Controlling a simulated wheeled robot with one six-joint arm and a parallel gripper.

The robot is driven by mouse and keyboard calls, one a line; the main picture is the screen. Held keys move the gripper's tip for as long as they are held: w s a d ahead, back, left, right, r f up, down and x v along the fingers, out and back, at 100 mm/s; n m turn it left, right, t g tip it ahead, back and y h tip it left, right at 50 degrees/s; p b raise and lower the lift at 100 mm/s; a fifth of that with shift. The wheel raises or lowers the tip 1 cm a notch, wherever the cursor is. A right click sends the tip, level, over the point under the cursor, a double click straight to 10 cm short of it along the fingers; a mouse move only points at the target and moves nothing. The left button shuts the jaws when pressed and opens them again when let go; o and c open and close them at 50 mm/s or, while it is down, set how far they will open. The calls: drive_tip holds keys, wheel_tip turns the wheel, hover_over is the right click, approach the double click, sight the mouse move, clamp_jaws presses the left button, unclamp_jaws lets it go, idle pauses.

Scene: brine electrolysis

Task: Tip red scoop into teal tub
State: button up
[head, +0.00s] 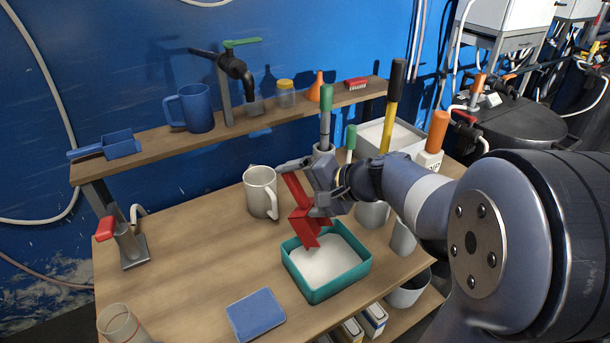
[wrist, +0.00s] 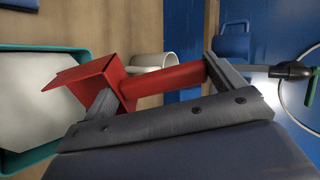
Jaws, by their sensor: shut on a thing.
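The teal tub (head: 343,284) stands on the bench and holds a white material; its rim and white contents also show at the left of the wrist view (wrist: 28,160). My gripper (head: 304,189) is shut on the handle of the red scoop (head: 303,221), one finger on either side in the wrist view (wrist: 160,88). The scoop hangs steeply tilted over the back of the tub, its bowl end low and close to the white contents. Its bowl shows angular red walls in the wrist view (wrist: 95,80). Whether the scoop holds anything is hidden.
A cream jug (head: 260,193) stands just left of the scoop. A blue flat item (head: 255,314) lies in front of the tub. Grey cups (head: 372,215) stand to the right, near my arm. A shelf (head: 150,139) runs behind. The bench's left middle is clear.

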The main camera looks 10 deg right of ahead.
drive_tip(key=shift+w+a+f+g+h+p, duration=0.15)
drive_tip(key=shift+w+a+g+h+p, duration=0.35)
drive_tip(key=shift+p, duration=2)
drive_tip(key=shift+w+a+f+g+h+p, duration=0.15)
drive_tip(key=shift+w+a+g+h+p, duration=0.3)
drive_tip(key=shift+p, duration=2.05)
wheel_tip(320, 180, down, 5)
drive_tip(key=w+a+g+h+p, duration=0.1)
drive_tip(key=a+g+h+p, duration=0.1)
drive_tip(key=g+h+p, duration=0.3)
drive_tip(key=shift+w+a+f+h+p, duration=0.15)
drive_tip(key=shift+w+a+h+p, duration=0.25)
drive_tip(key=shift+h+p, duration=1.05)
drive_tip(key=shift+y+p, duration=0.3)
